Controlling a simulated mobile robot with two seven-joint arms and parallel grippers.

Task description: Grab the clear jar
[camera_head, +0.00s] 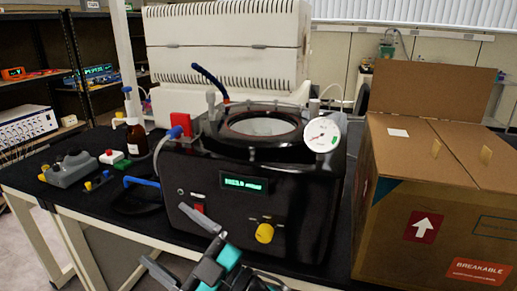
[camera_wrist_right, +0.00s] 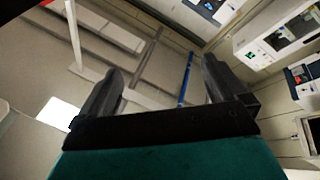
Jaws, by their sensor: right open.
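No clear jar can be made out with certainty. The black freeze dryer (camera_head: 215,182) stands on the bench with a lit green display. A round ring (camera_head: 262,124) with a pale, glassy middle is on its top; I cannot tell whether a clear vessel sits there. My right gripper (camera_head: 180,252) is low in front of the dryer, at the bottom of the head view. In the right wrist view its two fingers (camera_wrist_right: 160,70) are apart with nothing between them. My left gripper is not in view.
A cardboard box (camera_head: 390,215) with a raised flap stands close to the dryer's right. A pressure gauge (camera_head: 321,136) sticks up at the dryer's right.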

